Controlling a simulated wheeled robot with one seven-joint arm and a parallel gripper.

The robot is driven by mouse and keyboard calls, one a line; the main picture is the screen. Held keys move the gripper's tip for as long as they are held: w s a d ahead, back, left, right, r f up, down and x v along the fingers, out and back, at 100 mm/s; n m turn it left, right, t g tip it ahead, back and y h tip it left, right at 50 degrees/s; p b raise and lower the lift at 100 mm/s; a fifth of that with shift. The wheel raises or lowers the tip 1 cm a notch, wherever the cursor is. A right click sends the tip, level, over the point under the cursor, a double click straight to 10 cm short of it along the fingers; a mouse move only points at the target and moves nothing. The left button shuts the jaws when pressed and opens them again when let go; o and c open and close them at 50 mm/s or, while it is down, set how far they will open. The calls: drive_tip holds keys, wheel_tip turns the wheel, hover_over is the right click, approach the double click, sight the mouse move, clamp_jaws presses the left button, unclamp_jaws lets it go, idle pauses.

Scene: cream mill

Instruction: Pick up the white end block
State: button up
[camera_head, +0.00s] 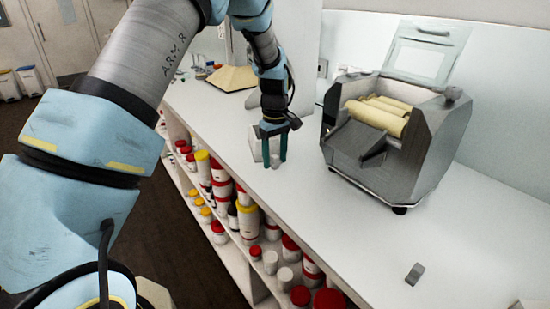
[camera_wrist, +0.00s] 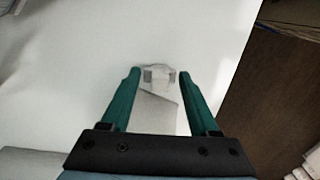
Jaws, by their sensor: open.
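My gripper (camera_head: 275,157) points down over the white counter, with its two green fingers apart. In the wrist view my gripper (camera_wrist: 159,73) has a small whitish block (camera_wrist: 159,72), apparently the white end block, between its fingertips. There is a visible gap on each side of it. A pale grey flat piece (camera_wrist: 160,112) lies between the fingers, nearer the palm in the picture. In the head view the fingers partly hide the block, and a white upright piece (camera_head: 256,143) shows just left of them. I cannot tell whether these pieces are joined.
A grey metal mill (camera_head: 425,150) with cream rollers (camera_head: 378,117) stands to the right on the counter (camera_head: 310,215). A small grey block (camera_head: 415,274) lies near the front. A cream wedge-shaped thing (camera_head: 232,78) is behind. Shelves below hold several jars. The counter between gripper and grey block is clear.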

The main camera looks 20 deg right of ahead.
drive_tip(key=shift+f, duration=0.5)
clamp_jaws()
